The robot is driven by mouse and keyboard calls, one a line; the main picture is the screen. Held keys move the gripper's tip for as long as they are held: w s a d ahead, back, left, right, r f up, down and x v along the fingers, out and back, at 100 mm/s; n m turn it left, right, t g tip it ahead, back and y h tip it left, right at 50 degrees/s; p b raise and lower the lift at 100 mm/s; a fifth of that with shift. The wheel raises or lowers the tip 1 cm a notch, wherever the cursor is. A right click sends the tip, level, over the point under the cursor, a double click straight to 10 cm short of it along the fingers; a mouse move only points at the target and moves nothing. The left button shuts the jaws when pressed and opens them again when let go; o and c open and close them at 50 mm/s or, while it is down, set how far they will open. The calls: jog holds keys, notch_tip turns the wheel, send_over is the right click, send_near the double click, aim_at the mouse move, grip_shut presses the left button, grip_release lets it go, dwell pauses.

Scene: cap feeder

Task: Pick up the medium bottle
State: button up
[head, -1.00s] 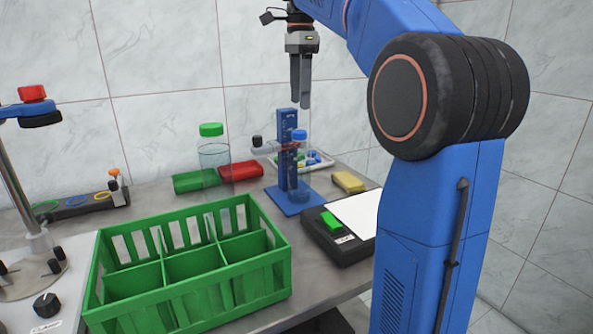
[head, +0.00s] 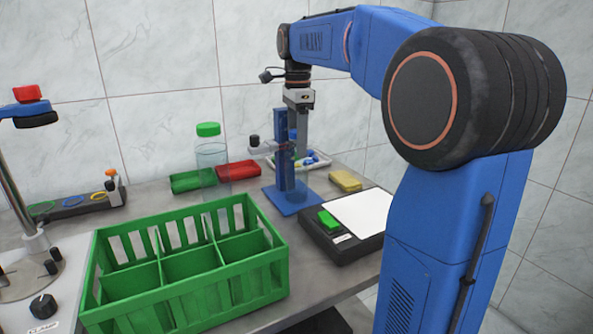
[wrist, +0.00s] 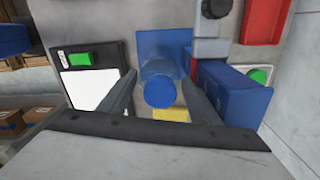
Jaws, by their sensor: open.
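The medium bottle, clear with a blue cap, stands upright on the blue base of a blue clamp stand (head: 283,150). In the head view its clear body (head: 299,183) shows partly, with my gripper over its top. In the wrist view I look down on its blue cap (wrist: 160,92). My gripper (head: 300,148) points straight down above the stand, at about cap height. Its fingers are open, one on each side of the bottle in the wrist view (wrist: 160,76). I cannot tell whether they touch it.
A green divided crate (head: 188,268) stands in front. A taller green-capped bottle (head: 211,158) is behind it. Green (head: 190,181) and red (head: 238,172) trays lie behind. A scale (head: 350,222) and yellow block (head: 345,180) are right of the stand.

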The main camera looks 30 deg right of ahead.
jog(key=shift+f, duration=1.05)
grip_shut()
jog(key=shift+r, duration=0.15)
